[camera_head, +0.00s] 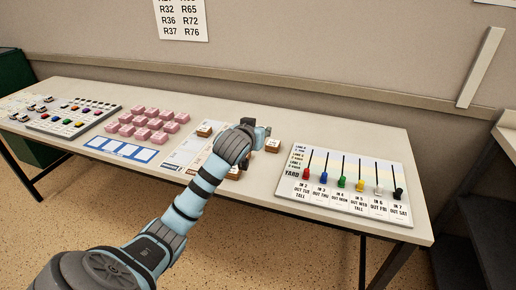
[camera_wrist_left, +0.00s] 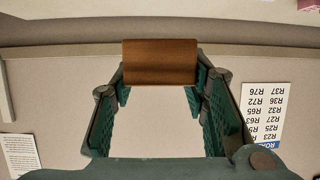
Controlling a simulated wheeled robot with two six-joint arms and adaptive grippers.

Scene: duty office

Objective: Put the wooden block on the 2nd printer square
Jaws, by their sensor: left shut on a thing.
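My left gripper (camera_head: 258,131) is over the middle of the table; in the wrist view its green fingers (camera_wrist_left: 160,95) are shut on a brown wooden block (camera_wrist_left: 160,62). In the head view the held block is mostly hidden by the gripper. Wooden blocks with white tops stand on the table: one (camera_head: 205,129) left of the gripper, one (camera_head: 272,145) to its right, and one (camera_head: 234,173) partly behind my arm. A blue strip with several white squares (camera_head: 122,150) lies at the front left; I cannot tell whether these are the printer squares. My right gripper is not visible.
Several pink blocks (camera_head: 147,123) stand behind the blue strip. A pale printed sheet (camera_head: 185,155) lies partly under my arm. A yard board (camera_head: 350,186) with coloured pegs is at the right. Another board (camera_head: 73,119) with coloured pieces is at the left.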

